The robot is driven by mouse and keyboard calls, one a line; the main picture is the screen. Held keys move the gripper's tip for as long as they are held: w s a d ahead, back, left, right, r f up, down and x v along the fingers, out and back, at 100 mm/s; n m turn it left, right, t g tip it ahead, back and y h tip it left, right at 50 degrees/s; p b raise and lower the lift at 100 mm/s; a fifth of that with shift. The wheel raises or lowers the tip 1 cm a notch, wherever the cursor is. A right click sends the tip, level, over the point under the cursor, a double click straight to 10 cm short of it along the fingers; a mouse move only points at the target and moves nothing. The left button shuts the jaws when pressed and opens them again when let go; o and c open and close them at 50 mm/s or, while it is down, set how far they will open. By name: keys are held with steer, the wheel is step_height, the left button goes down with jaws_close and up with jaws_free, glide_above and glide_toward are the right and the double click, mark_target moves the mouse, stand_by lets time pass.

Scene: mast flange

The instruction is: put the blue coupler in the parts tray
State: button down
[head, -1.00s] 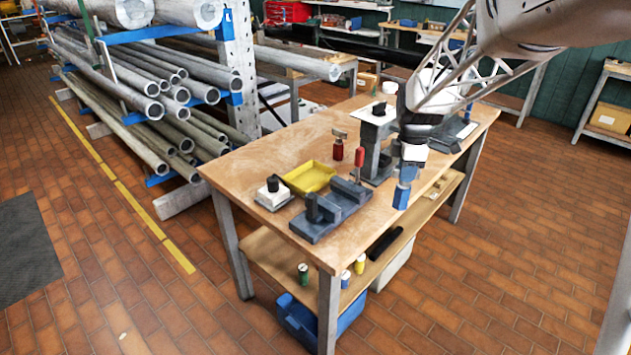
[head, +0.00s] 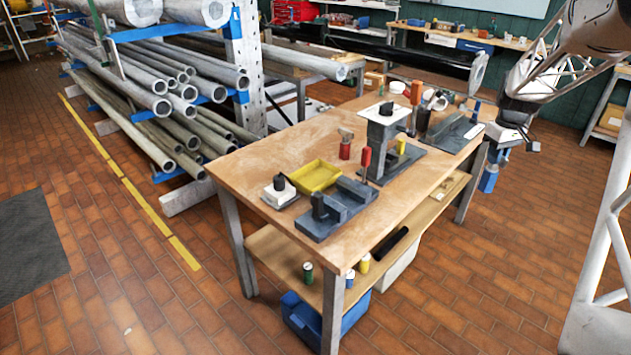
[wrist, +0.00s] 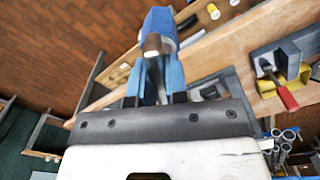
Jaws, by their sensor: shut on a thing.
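The blue coupler (head: 488,182) hangs below my gripper (head: 493,168), off the right end of the workbench and clear of it. In the wrist view the coupler (wrist: 158,22) is between the blue fingertips of my gripper (wrist: 155,72), which is shut on it; a tan round end shows near the tips. The yellow parts tray (head: 315,177) lies on the left half of the bench, well left of my gripper, and looks empty. Yellow parts beside a dark fixture in the wrist view appear to be the tray (wrist: 266,88), partly hidden.
A dark clamp fixture (head: 336,208) stands in front of the tray, and a white-topped block (head: 280,192) to its left. A tall grey stand (head: 380,150) and an upright red-handled tool (head: 366,160) stand between tray and gripper. A pipe rack (head: 180,90) is behind left.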

steer(key=s+d+m, duration=0.3)
steer(key=d+m, duration=0.7)
steer(key=d, duration=1.2)
steer(key=w+a+r+n, duration=0.3)
steer(key=w+a+r, duration=0.2)
steer(key=w+a, duration=0.45)
steer(key=w+a+r+n, duration=0.3)
steer(key=w+a+r, duration=0.3)
steer(key=w+a, duration=0.4)
steer(key=w+a+r+n, duration=0.2)
steer(key=w+a+r, duration=0.1)
steer(key=a, duration=0.6)
steer(key=w+a+r+n, duration=0.3)
steer(key=a, duration=0.5)
steer(key=w+a+r+n, duration=0.2)
steer(key=a, duration=0.7)
steer(key=w+a+f+n, duration=0.1)
steer(key=a+f+n, duration=0.25)
steer(key=a, duration=0.95)
steer(key=s+a+f+n, duration=0.2)
steer(key=a+f+n, duration=0.2)
steer(key=a+f, duration=0.2)
steer(key=s+a+f+n, duration=0.2)
steer(key=a+f+n, duration=0.2)
steer(key=f, duration=0.6)
steer(key=shift+s+a+f, duration=0.15)
steer(key=shift+s+a, duration=0.25)
steer(key=shift+a, duration=0.8)
